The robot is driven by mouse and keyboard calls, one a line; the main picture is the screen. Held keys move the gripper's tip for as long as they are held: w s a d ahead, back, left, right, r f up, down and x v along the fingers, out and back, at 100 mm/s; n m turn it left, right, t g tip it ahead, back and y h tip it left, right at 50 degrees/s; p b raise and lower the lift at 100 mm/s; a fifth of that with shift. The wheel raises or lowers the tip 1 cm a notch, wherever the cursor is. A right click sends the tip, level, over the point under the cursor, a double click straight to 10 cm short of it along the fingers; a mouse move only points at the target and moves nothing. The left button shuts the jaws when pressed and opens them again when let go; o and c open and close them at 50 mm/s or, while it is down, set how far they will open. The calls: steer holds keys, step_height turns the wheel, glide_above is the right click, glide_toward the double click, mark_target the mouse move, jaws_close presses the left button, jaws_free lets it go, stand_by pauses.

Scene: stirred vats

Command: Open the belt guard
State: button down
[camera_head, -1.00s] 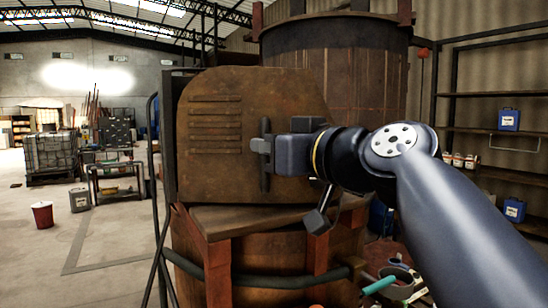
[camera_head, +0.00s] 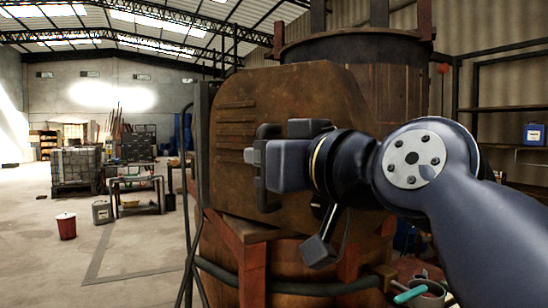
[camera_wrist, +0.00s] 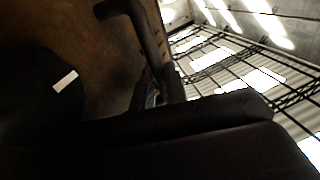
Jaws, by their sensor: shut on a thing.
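The belt guard (camera_head: 310,95) is a rusty brown panel with a row of raised slots, in front of a large vat. Its dark bar handle (camera_head: 262,190) stands upright on the face. My gripper (camera_head: 258,158) reaches in from the right and is shut on the handle, around its middle. The guard's right side face shows, angled away from its front. Whether a gap lies behind it is hidden by my arm. In the wrist view the handle (camera_wrist: 148,38) runs down behind the dark gripper body, against the brown guard (camera_wrist: 75,30).
The tall brown vat (camera_head: 400,95) rises behind the guard. Below are a red-brown frame and a dark pipe (camera_head: 290,285). A bucket with a turquoise-handled tool (camera_head: 410,294) is at lower right. The floor at left is open, with a red bucket (camera_head: 66,228).

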steer(key=shift+s+a, duration=0.1)
steer(key=c, duration=1.6)
jaws_free()
steer(key=shift+s+a, duration=0.1)
steer(key=shift+a, duration=0.1)
steer(key=shift+o, duration=0.8)
steer(key=shift+d, duration=0.1)
steer(key=shift+d, duration=0.1)
